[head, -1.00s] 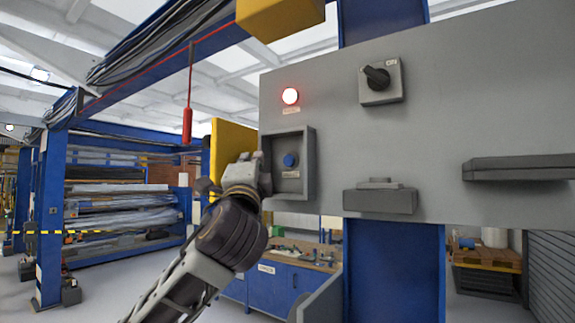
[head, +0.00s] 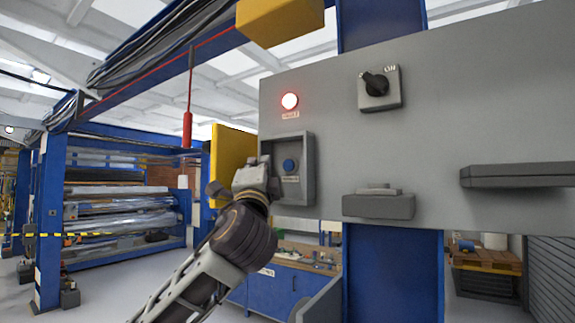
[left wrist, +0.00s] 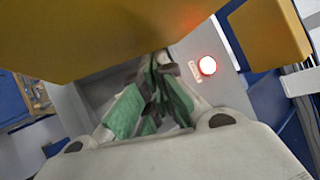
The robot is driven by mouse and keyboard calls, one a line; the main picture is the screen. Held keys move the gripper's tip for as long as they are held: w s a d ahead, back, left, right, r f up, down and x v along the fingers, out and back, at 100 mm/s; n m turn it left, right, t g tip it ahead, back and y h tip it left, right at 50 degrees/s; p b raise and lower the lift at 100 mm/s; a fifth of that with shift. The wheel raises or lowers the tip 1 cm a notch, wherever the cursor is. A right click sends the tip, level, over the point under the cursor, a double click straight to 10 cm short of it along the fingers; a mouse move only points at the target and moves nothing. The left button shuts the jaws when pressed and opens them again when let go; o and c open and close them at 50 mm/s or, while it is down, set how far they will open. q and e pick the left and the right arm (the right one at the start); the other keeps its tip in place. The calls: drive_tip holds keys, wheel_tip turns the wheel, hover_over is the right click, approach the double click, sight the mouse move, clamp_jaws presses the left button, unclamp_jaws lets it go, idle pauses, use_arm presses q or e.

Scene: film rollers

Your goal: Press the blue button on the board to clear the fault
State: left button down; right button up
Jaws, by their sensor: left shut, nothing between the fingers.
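The blue button (head: 289,165) sits inside a grey recessed box on the grey board (head: 430,110). A red lamp (head: 290,101) glows above it, and shows in the left wrist view (left wrist: 207,66) too. My left gripper (head: 264,165) is at the left edge of the box, left of the button and apart from it in the picture. In the left wrist view its fingers (left wrist: 158,75) with green pads are closed together and empty, pointing toward the box. The button is hidden there. My right gripper is not in view.
A rotary switch (head: 376,86) and a grey ledge box (head: 379,205) are on the board to the right. A yellow panel (head: 228,150) stands just left of the box. A blue workbench (head: 285,287) is below.

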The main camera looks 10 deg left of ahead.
use_arm(q)
drive_tip(key=shift+w+d+p, duration=0.25)
drive_tip(key=shift+w+d, duration=0.1)
drive_tip(key=shift+w, duration=0.65)
drive_tip(key=shift+w+d+p, duration=0.2)
drive_tip(key=shift+w+d, duration=0.2)
drive_tip(key=shift+w, duration=0.6)
drive_tip(key=shift+w+d+p, duration=0.25)
drive_tip(key=shift+w+d, duration=0.1)
drive_tip(key=shift+w, duration=0.65)
drive_tip(key=shift+w+d, duration=0.3)
drive_tip(key=shift+w, duration=0.55)
idle(0.7)
drive_tip(key=shift+s, duration=0.2)
drive_tip(key=shift+s+a+b, duration=0.3)
drive_tip(key=shift+s+b, duration=0.1)
drive_tip(key=shift+s, duration=0.25)
drive_tip(key=shift+s, duration=0.1)
idle(0.4)
drive_tip(key=shift+s+a+b, duration=0.25)
drive_tip(key=shift+s+a, duration=0.05)
drive_tip(key=shift+s, duration=0.45)
drive_tip(key=shift+s+a+b, duration=0.25)
drive_tip(key=shift+s, duration=0.5)
drive_tip(key=shift+s+a+b, duration=0.25)
drive_tip(key=shift+s+a, duration=0.05)
drive_tip(key=shift+s, duration=0.45)
